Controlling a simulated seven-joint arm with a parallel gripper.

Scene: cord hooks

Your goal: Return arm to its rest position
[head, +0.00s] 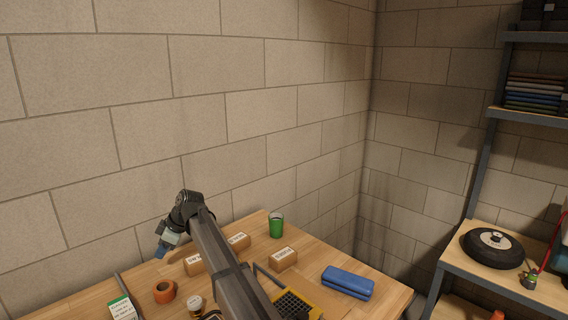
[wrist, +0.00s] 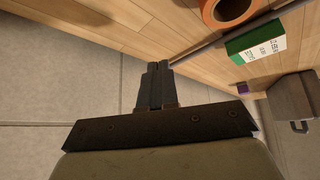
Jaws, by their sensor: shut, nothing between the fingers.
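My gripper (wrist: 154,80) shows in the wrist view with its two dark fingers together and nothing between them. It is over the wooden table's edge, with floor or wall blocks behind it. In the head view my arm reaches from the bottom middle up and to the left, and its end hangs above the left part of the wooden table (head: 343,255). The gripper's fingertips are too small to make out there. No cord or hook can be made out in either view.
An orange tape roll (head: 164,291), a green-and-white box (head: 122,309), labelled boxes (head: 283,258), a green cup (head: 276,226), a blue case (head: 347,282) and a yellow-edged tray (head: 314,312) stand around the arm. A block wall rises behind. Shelving with a black wheel (head: 493,246) is right.

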